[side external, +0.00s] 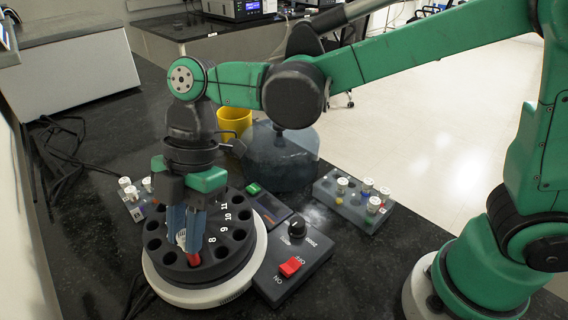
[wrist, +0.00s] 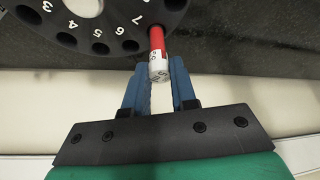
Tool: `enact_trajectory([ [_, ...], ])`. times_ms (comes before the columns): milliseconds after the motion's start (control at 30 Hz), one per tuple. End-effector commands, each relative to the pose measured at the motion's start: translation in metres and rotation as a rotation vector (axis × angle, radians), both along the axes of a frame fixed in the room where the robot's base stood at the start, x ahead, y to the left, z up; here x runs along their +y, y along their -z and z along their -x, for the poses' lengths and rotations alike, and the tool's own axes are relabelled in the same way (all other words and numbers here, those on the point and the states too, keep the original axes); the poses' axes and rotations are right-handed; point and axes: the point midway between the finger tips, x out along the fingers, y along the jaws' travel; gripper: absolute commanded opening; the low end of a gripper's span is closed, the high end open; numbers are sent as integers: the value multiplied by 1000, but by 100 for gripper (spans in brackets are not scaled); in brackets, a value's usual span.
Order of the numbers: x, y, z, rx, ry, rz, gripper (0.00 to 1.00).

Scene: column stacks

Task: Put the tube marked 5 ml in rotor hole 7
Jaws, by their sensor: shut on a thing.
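My gripper (side external: 186,240) is shut on a red and white tube (side external: 193,259) at the front part of the black rotor (side external: 236,262). In the wrist view the tube (wrist: 157,48) sits between the tips of my blue fingers (wrist: 159,76). Its white end faces the camera and carries small dark print, too small to read surely. Its red part points to the rotor (wrist: 85,35), over or in the hole beside the number 7 (wrist: 139,20). How deep it sits is hidden. The numbers 8 to 11 show in the side view.
A control box with a red switch (side external: 290,267) and a black knob stands right of the rotor. A rack (side external: 352,207) with several white-capped tubes is farther right, another small rack (side external: 131,205) is behind left. A yellow mug (side external: 234,122) and a blue translucent vessel (side external: 281,155) stand behind.

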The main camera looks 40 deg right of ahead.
Motion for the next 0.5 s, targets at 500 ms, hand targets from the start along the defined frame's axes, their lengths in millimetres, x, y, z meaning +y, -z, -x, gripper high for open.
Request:
enact_trajectory([
  [500,0,11,0,0,0,0,0],
])
